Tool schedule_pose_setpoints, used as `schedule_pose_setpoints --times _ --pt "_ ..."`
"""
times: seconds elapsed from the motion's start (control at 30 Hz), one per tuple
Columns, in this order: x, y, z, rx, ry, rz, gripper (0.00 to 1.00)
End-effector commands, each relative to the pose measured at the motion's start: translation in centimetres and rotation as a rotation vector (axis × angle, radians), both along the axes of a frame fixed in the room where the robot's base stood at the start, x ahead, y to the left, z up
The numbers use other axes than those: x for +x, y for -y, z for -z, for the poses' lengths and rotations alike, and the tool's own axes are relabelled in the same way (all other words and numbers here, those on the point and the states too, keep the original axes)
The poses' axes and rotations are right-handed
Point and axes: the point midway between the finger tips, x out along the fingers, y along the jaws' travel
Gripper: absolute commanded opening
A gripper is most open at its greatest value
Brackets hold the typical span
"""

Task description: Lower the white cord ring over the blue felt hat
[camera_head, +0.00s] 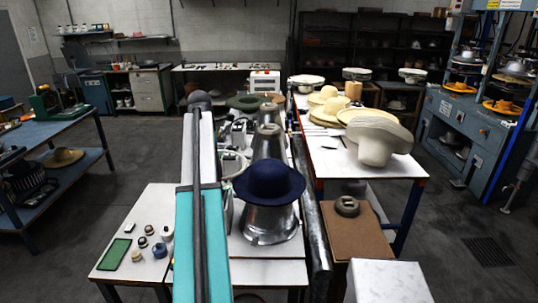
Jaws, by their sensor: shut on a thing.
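The blue felt hat (269,182) is dark navy with a round crown and a wide brim. It sits upright on a shiny silver metal cone-shaped block (270,222) on the white-topped middle bench. A thin white curved line (234,154) shows left of the hat, partly hidden by the long beam. I cannot tell whether it is the white cord ring. No cord is seen around the hat's crown or brim. My gripper cannot be made out in this view.
A long white and teal beam with a dark rod (197,210) runs along the hat's left. More metal blocks (269,144) stand behind the hat. A right-hand table holds pale hats and a cream form (372,143). A brown board (355,240) lies right of the bench.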

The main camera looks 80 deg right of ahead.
Motion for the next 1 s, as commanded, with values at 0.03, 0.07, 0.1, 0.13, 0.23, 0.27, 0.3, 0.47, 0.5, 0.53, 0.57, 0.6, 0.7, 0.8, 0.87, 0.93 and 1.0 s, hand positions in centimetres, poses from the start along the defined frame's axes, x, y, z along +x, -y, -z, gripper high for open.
schedule_pose_setpoints --times 0.03,0.07,0.1,0.13,0.23,0.27,0.3,0.47,0.5,0.53,0.57,0.6,0.7,0.8,0.87,0.93,1.0 --pt "-1.7 0.6 -0.6 0.0 -0.001 0.015 0.0" --pt "-2.6 0.9 -0.8 0.0 -0.001 0.02 0.0" --pt "-3.8 1.2 -1.1 0.0 -0.002 0.03 0.0" --pt "-4.7 1.5 -1.3 0.0 -0.002 0.038 0.0" --pt "-7.7 2.1 -1.9 0.0 -0.004 0.065 0.0" --pt "-8.7 2.3 -2.1 0.0 -0.004 0.075 0.0" --pt "-9.9 2.6 -2.4 0.0 -0.004 0.088 0.0" --pt "-14.4 3.1 -3.3 0.001 -0.005 0.139 0.0" --pt "-15.3 3.2 -3.4 0.001 -0.005 0.15 0.0" --pt "-15.9 3.2 -3.5 0.001 -0.005 0.156 0.0" --pt "-16.4 3.3 -3.6 0.001 -0.005 0.161 0.0" --pt "-17.0 3.3 -3.7 0.001 -0.005 0.168 0.0" --pt "-17.8 3.3 -3.8 0.001 -0.005 0.178 0.0" --pt "-18.1 3.3 -3.8 0.001 -0.006 0.181 0.0" --pt "-18.1 3.3 -3.8 0.001 -0.006 0.182 0.0" --pt "-18.1 3.3 -3.8 0.0 -0.006 0.181 0.0" --pt "-18.1 3.3 -3.8 0.0 -0.006 0.182 0.0"
